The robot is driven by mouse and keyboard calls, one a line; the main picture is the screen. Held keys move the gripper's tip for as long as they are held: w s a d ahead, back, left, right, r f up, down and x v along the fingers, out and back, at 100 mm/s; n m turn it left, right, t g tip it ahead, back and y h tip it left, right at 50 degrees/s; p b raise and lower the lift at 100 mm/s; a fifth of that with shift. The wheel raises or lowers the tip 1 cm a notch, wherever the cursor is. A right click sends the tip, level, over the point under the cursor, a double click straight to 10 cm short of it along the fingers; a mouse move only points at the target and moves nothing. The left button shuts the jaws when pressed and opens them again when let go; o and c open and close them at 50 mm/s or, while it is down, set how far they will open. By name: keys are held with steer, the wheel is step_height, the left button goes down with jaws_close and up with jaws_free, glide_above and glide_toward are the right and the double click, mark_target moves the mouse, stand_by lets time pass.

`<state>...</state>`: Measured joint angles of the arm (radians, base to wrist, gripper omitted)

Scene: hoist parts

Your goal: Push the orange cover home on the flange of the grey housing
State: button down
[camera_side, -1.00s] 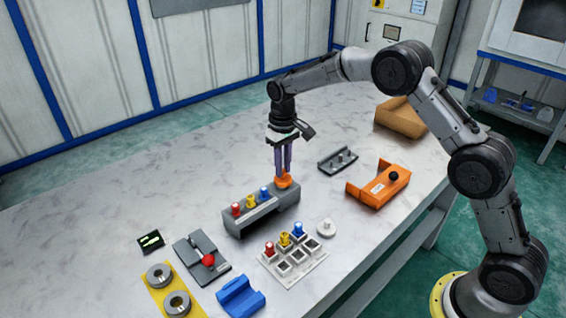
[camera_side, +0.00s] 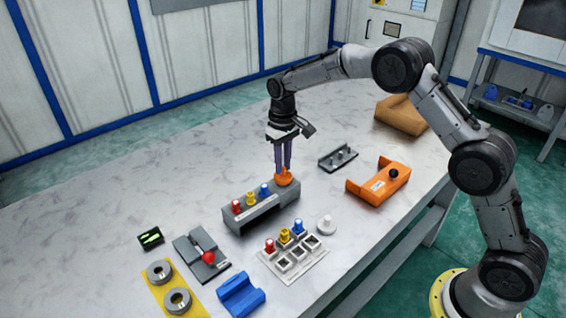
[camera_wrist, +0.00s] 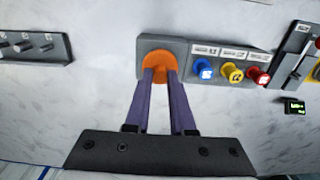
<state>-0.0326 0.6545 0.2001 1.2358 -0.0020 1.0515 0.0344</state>
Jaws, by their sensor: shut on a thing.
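The grey housing (camera_side: 262,210) stands on the table in the side view, with red, yellow and blue plugs along its top. It also shows in the wrist view (camera_wrist: 232,53). The orange cover (camera_side: 284,179) is at the housing's right end, by the flange; in the wrist view it is a round orange disc (camera_wrist: 157,60). My gripper (camera_side: 283,169) points down from above with its purple fingers shut on the cover. The fingertips hide part of the cover in the wrist view (camera_wrist: 160,76). The flange is hidden under the cover, and I cannot tell whether the cover is fully seated.
A white tray (camera_side: 291,268) with coloured plugs and a white round knob (camera_side: 326,224) lie in front of the housing. An orange bracket (camera_side: 378,185) and a grey pegged bar (camera_side: 338,158) stand to the right.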

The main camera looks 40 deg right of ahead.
steer(key=shift+f, duration=0.65)
stand_by(3.7)
steer(key=c, duration=0.7)
jaws_free()
steer(key=shift+r, duration=0.1)
steer(key=shift+r, duration=3.45)
